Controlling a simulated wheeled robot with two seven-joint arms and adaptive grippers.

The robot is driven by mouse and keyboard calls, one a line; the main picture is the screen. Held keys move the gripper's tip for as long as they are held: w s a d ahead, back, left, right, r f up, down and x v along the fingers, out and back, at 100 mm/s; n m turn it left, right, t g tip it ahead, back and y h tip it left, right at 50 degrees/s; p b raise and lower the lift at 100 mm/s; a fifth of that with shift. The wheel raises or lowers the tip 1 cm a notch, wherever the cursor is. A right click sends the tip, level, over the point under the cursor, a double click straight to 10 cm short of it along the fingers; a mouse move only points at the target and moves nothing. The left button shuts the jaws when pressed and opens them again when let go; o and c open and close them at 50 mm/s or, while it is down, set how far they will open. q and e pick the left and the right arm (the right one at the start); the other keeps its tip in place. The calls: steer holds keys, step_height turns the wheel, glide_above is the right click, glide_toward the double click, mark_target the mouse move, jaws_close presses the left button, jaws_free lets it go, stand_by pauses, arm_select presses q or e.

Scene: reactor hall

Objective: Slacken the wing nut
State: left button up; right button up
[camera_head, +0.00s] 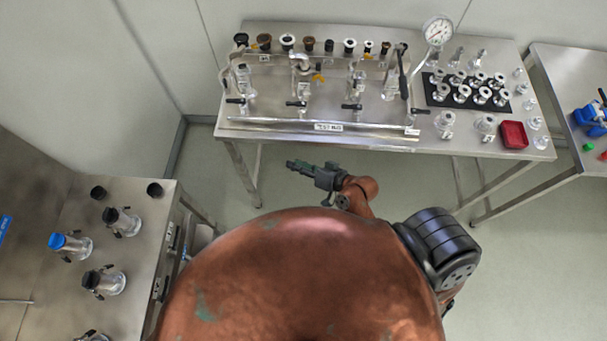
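No wing nut can be made out for certain. On the back table a test rig (325,127) carries glassware and several black-handled fittings, such as one dark handle (297,103) in the middle; they are too small to tell whether one is a wing nut. My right gripper (300,166) is in front of the table's front edge, pointing left, apart from the rig. Its fingers are small and seen edge-on, so I cannot tell if it is open or shut. Nothing is visibly held. My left gripper is not in view.
A pressure gauge (437,30) stands at the back of the rig. A black mat (434,99) with metal fittings and a red tray (513,134) are at right. Lidded flasks (107,282) stand on the left bench. Copper-coloured parts of mine hide the bottom middle. Floor shows between benches.

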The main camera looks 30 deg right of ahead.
step_height(320, 180, down, 7)
steer(key=s+d+g+h, duration=0.1)
steer(key=shift+s+d+g, duration=0.2)
steer(key=shift+d+g, duration=0.1)
steer(key=shift+d, duration=0.05)
stand_by(0.4)
steer(key=s+d+f+g+h, duration=0.15)
steer(key=s+f, duration=0.25)
steer(key=f, duration=0.6)
steer(key=s+d+f+n+g+h, duration=0.15)
steer(key=s+f, duration=0.25)
steer(key=f, duration=0.6)
steer(key=s+d+f+m+g, duration=0.1)
steer(key=s+d+f, duration=0.25)
steer(key=f, duration=0.65)
steer(key=s+d+f+n+g, duration=0.1)
steer(key=s+f, duration=0.4)
steer(key=s, duration=0.4)
steer(key=s+d+f+n+g+h, duration=0.1)
steer(key=s+d+f+n+g, duration=0.1)
steer(key=s+f, duration=0.4)
steer(key=s+d+f+n+g+h+b, duration=0.1)
steer(key=s+f, duration=0.4)
steer(key=s, duration=0.7)
steer(key=shift+s+d+f+g, duration=0.25)
steer(key=shift+d+g, duration=0.05)
steer(key=shift+g, duration=0.2)
